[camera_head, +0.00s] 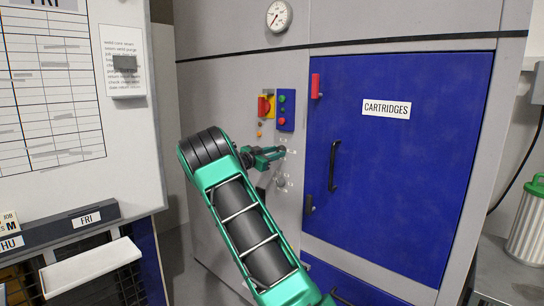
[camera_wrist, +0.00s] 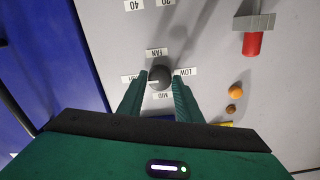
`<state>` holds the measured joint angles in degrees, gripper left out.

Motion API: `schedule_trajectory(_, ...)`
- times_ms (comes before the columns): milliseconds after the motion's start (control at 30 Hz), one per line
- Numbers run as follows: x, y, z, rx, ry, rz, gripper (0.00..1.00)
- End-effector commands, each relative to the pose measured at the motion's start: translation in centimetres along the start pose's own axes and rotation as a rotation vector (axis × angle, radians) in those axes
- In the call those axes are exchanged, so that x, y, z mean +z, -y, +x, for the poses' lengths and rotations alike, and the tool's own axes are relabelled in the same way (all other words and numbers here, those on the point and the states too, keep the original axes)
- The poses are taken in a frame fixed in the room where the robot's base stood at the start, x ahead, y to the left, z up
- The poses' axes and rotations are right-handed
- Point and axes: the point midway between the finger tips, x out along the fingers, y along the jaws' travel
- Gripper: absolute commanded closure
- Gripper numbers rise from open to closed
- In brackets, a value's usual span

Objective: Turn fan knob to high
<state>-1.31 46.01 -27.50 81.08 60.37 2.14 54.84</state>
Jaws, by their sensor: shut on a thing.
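The fan knob (camera_wrist: 160,75) is a small dark round knob on the grey cabinet face. In the wrist view it sits between my gripper's two green fingertips (camera_wrist: 160,84), which are shut on it from both sides. The FAN label (camera_wrist: 157,52), the LOW label (camera_wrist: 186,72) and the MID label (camera_wrist: 163,96) are around it. Another label (camera_wrist: 132,79) on the left is partly hidden by a finger. I cannot tell clearly which label the knob points to. In the head view my gripper (camera_head: 280,152) reaches the panel, and its fingers mostly hide the knob.
Above my gripper in the head view are a red and yellow switch (camera_head: 266,106) and a blue button panel (camera_head: 286,110). A lower dial (camera_head: 281,182) is below. A red-ended lever (camera_wrist: 252,43) shows in the wrist view. The blue cartridges door (camera_head: 410,160) is to the right.

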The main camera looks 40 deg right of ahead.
Motion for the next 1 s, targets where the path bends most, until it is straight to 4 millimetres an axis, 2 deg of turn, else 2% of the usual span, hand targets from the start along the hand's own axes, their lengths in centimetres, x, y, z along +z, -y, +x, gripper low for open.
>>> schedule_trajectory(33, 0.6, 0.0, -0.1, -0.001, 0.011, -0.005, 0.91)
schedule_trajectory(167, 0.6, 0.0, -0.1, -0.001, 0.011, -0.005, 0.91)
schedule_trajectory(200, 0.6, 0.1, -0.1, -0.002, 0.011, -0.005, 0.64)
schedule_trajectory(267, 0.6, 0.1, -0.1, -0.002, 0.01, -0.005, 0.5)
schedule_trajectory(667, 0.2, 0.1, -0.7, -0.002, 0.004, -0.002, 0.5)
schedule_trajectory(767, 0.3, 0.2, -1.9, -0.004, 0.005, -0.003, 0.5)
schedule_trajectory(1000, 0.3, 0.2, -6.4, -0.005, 0.005, -0.003, 0.5)
